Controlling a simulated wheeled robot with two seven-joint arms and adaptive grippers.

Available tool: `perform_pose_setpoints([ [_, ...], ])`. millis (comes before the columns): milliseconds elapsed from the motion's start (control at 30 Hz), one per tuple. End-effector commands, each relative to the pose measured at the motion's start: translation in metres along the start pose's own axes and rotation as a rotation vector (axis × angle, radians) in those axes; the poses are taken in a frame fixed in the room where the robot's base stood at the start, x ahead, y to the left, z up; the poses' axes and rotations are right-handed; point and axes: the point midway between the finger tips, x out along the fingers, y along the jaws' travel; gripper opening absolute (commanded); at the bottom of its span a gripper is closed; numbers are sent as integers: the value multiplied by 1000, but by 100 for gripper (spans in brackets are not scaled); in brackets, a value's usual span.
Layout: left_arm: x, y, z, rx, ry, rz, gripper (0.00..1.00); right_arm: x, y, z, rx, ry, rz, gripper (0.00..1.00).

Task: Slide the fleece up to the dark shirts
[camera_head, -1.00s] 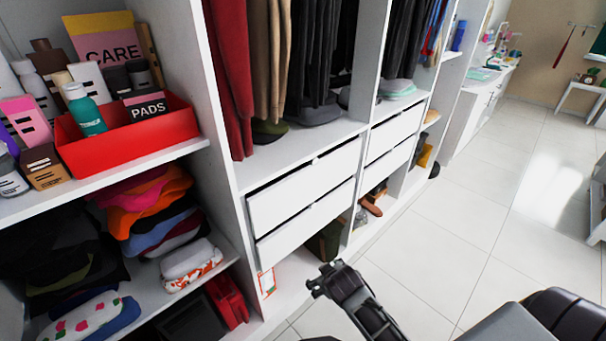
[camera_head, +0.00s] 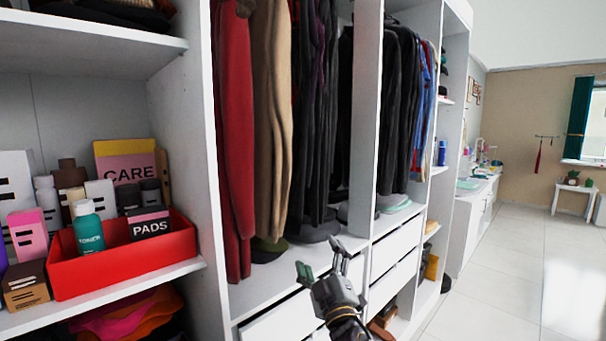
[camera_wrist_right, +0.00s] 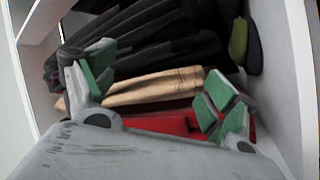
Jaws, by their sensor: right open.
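A red garment (camera_head: 235,140) hangs at the left of the wardrobe's hanging bay, with a tan garment (camera_head: 272,120) to its right. Which of these two is the fleece I cannot tell. Dark shirts (camera_head: 315,120) hang right of the tan one. My right gripper (camera_head: 322,264) is open, low in front of the bay and below most of the garments. In the right wrist view its green-padded fingers (camera_wrist_right: 158,95) stand apart, with the tan garment (camera_wrist_right: 160,88), red garment (camera_wrist_right: 165,122) and dark shirts (camera_wrist_right: 150,45) beyond them. My left gripper is out of view.
White panels (camera_head: 366,110) bound the bay, with drawers (camera_head: 285,322) below. Dark hats (camera_head: 315,232) lie on its floor. A red box (camera_head: 125,262) with bottles stands on the left shelf. Open tiled floor (camera_head: 500,305) lies to the right.

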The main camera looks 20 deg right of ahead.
Motion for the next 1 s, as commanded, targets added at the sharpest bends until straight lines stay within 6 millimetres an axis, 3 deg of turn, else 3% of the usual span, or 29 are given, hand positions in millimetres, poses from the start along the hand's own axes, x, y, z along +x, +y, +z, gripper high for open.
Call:
perform_pose_setpoints([
  [33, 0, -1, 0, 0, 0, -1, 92, 6, 14, -20, -37, 71, 36, 86],
  [200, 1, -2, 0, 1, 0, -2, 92, 16, 47, -83, -174, 295, 134, 86],
  [500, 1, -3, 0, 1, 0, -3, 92, 12, 73, -174, -466, 640, 245, 86],
  [733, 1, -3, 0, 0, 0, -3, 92, 6, 72, -222, -731, 849, 280, 86],
  [1000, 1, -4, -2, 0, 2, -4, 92, 10, 61, -246, -1081, 1010, 263, 86],
])
